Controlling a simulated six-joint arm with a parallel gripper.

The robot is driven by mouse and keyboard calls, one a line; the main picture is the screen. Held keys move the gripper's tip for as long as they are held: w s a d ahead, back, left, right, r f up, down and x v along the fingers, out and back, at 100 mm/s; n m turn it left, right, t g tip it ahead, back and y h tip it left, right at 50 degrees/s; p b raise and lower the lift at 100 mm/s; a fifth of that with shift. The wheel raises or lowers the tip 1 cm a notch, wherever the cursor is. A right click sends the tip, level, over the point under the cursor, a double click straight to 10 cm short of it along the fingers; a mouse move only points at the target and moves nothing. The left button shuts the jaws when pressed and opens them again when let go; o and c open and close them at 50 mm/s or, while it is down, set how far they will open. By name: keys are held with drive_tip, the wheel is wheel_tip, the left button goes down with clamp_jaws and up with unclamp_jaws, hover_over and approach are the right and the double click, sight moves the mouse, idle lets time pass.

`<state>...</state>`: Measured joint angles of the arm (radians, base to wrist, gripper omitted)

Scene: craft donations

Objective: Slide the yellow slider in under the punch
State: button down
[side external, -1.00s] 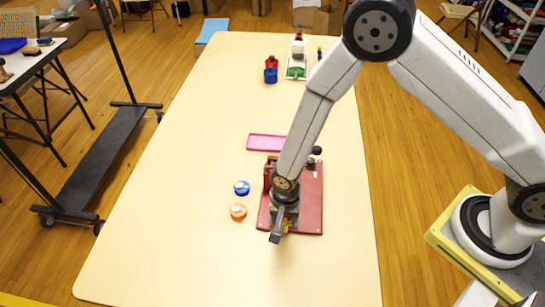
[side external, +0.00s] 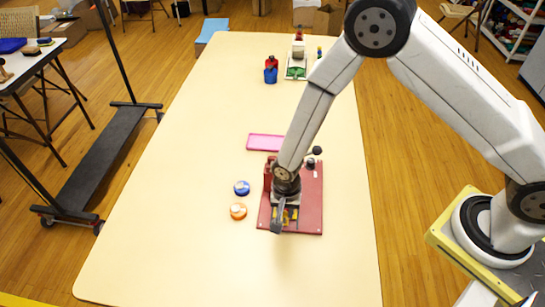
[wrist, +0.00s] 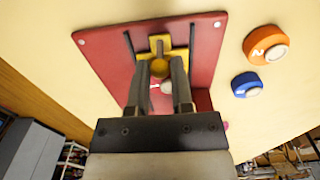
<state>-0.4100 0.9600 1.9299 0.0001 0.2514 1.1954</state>
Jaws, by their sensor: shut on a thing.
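The yellow slider (wrist: 177,53) lies on the red base plate (wrist: 103,52) of the punch, between two dark rails. A round yellow knob (wrist: 159,68) stands on it. My gripper (wrist: 160,75) is shut on this knob, one finger on each side. In the side external view, my gripper (side external: 284,222) is low over the near part of the red plate (side external: 310,205), and a little yellow of the slider shows beside the fingers. The red punch body (side external: 268,174) stands farther back, mostly hidden behind my arm. Its lever's black ball (side external: 317,150) shows beyond the arm.
A blue disc (side external: 242,188) and an orange disc (side external: 238,211) lie left of the plate. A pink tray (side external: 265,142) lies behind it. Red and blue containers (side external: 271,70) and a tray with items (side external: 297,68) stand at the far end. The near table is clear.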

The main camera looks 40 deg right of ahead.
drive_tip(key=shift+w+d, duration=2.6)
drive_tip(key=shift+d, duration=0.05)
drive_tip(key=c, duration=0.6)
unclamp_jaws()
drive_tip(key=shift+w, duration=0.1)
drive_tip(key=shift+w+r, duration=0.1)
drive_tip(key=shift+r, duration=1.85)
drive_tip(key=shift+s+r, duration=0.2)
drive_tip(key=shift+r, duration=1.6)
